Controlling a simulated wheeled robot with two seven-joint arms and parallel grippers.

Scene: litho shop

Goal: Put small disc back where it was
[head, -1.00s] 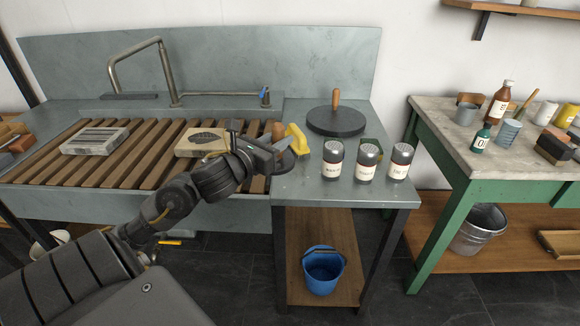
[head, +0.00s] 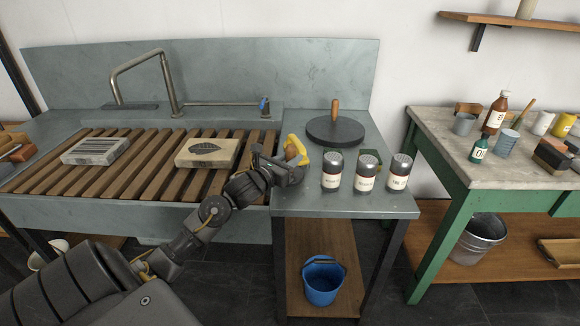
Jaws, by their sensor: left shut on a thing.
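My left gripper (head: 284,161) is at the left end of the grey counter, by the edge of the slatted sink. It is shut on the small disc (head: 295,176), a dark disc with a brown wooden handle, largely hidden by the fingers. The disc is low over the counter; I cannot tell whether it touches it. A larger dark disc (head: 350,131) with an upright wooden handle lies farther back on the same counter. My right gripper is not in view.
A yellow object (head: 298,144) is right behind my left gripper. Two stones, one with a leaf picture (head: 206,152), lie on the slats (head: 140,175). Bare counter (head: 345,205) lies in front.

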